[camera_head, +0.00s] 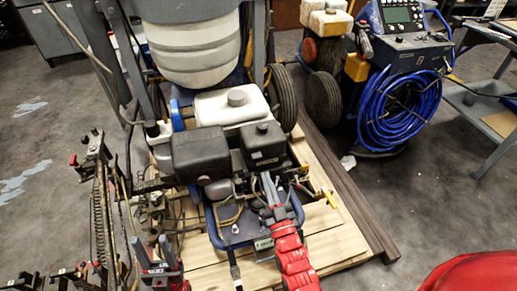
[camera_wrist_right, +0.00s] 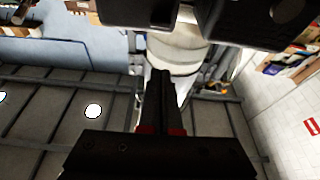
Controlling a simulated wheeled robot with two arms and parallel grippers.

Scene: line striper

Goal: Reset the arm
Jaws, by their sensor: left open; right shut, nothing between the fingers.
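The line striper stands on a wooden pallet (camera_head: 335,220), with a large white hopper (camera_head: 195,45), a white fuel tank (camera_head: 232,105) and a dark engine (camera_head: 200,155). My right arm (camera_head: 292,262) is red and reaches up from the bottom of the head view. Its gripper (camera_head: 267,180) is shut and empty, over the engine's front side; I cannot tell whether it touches. In the right wrist view the shut fingers (camera_wrist_right: 159,78) point toward the white hopper (camera_wrist_right: 178,50). My left gripper (camera_head: 152,252) is open and empty at the bottom left, in front of the striper's left side.
Red-and-black striper parts (camera_head: 92,155) and hoses crowd the left side. A blue machine with a coiled blue hose (camera_head: 398,110) stands at the right back, beside a grey table (camera_head: 490,100). Dark beams (camera_head: 345,190) lie along the pallet's right edge. Floor (camera_head: 430,200) is clear at the right.

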